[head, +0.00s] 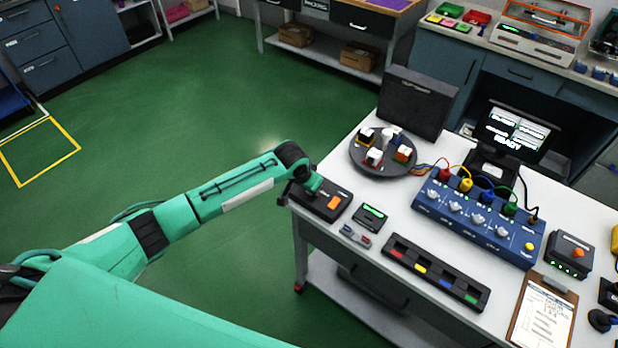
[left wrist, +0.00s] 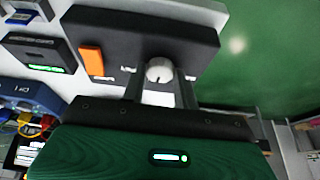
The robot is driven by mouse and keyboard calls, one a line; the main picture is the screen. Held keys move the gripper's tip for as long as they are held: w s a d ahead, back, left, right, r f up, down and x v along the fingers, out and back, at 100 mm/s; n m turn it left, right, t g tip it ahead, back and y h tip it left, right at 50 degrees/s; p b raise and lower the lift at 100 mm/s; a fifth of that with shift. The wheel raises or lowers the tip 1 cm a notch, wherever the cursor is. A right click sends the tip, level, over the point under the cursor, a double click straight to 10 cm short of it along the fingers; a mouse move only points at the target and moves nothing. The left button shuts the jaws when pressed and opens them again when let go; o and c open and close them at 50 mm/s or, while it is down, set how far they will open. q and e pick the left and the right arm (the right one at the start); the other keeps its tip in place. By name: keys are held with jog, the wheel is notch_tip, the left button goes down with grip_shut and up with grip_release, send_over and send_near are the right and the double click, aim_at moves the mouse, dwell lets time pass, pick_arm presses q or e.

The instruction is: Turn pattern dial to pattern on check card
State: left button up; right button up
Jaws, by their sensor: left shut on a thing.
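A black control box (head: 333,207) with an orange rocker switch (head: 333,203) sits at the near-left corner of the white table. It also shows in the left wrist view (left wrist: 120,32), with a round light-grey dial knob (left wrist: 159,70). My left gripper (head: 309,190) is over this box, its fingers (left wrist: 160,92) closed on either side of the knob. The knob's setting is hard to read. A clipboard with a printed white sheet (head: 543,318) lies at the table's right front; its print is too small to read. My right gripper is not in view.
A small display box (head: 370,216) stands beside the black box. A long tray with coloured marks (head: 434,272), a blue unit with several knobs and cables (head: 475,228), a round turntable (head: 383,168) and a monitor (head: 515,130) crowd the white table (head: 385,240). Green floor is clear leftward.

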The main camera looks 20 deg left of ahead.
pick_arm(q)
jog(key=shift+n+y+p, duration=0.3)
jog(key=shift+n+p, duration=0.4)
jog(key=shift+n, duration=0.1)
jog(key=o, duration=1)
jog(key=shift+r, duration=0.1)
jog(key=b+v, duration=0.2)
jog(key=v, duration=1.1)
jog(key=shift+s+r+b, duration=0.2)
jog(key=shift+r+b, duration=0.05)
jog(key=shift+b, duration=0.1)
